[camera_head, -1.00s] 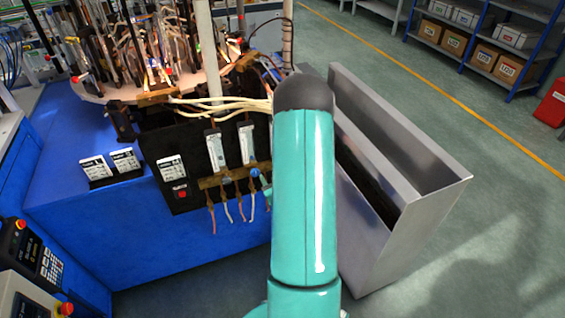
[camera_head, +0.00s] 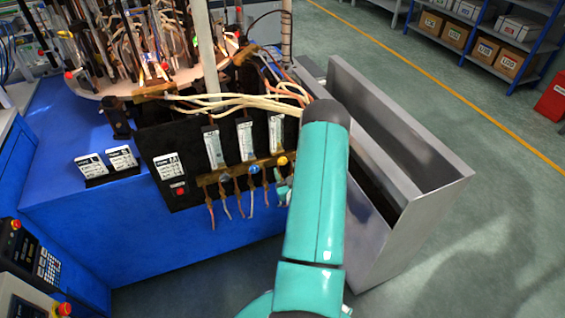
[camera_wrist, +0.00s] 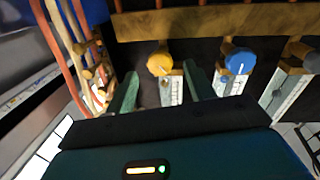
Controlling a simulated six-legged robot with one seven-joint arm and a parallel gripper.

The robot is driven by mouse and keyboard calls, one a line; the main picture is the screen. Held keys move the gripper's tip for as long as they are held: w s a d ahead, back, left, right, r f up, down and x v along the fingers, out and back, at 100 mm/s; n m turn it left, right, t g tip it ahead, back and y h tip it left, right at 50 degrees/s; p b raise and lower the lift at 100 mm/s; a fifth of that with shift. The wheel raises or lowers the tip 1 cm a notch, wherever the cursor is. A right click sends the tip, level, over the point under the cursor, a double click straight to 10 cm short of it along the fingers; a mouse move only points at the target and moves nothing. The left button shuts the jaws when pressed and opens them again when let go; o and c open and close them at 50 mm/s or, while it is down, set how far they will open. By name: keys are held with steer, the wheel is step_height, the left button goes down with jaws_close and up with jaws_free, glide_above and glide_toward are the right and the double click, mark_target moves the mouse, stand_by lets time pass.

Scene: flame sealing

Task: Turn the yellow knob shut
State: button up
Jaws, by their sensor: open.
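The yellow knob (camera_head: 282,161) sits at the right end of the brass bar on the black panel. It also shows in the wrist view (camera_wrist: 160,64), with a pale mark on its face. My gripper (camera_wrist: 160,72) is open, with one green finger on each side of the yellow knob's image. A gap shows between the knob and each finger, and I see no contact. In the head view my gripper (camera_head: 284,188) is mostly hidden behind my arm, with a teal finger showing just below the yellow knob.
A blue knob (camera_head: 254,168) is just left of the yellow one; it is right of my fingers in the wrist view (camera_wrist: 240,62). Flow meters (camera_head: 245,141) stand above the brass bar (camera_head: 215,178), and thin hoses hang below. A grey metal bin (camera_head: 425,215) stands at right.

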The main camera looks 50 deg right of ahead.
mark_target(283, 163)
steer(key=x, duration=0.5)
steer(key=shift+c, duration=0.4)
steer(key=c, duration=0.9)
steer(key=shift+m+y, duration=0.3)
steer(key=shift+m, duration=2.5)
steer(key=o, duration=1)
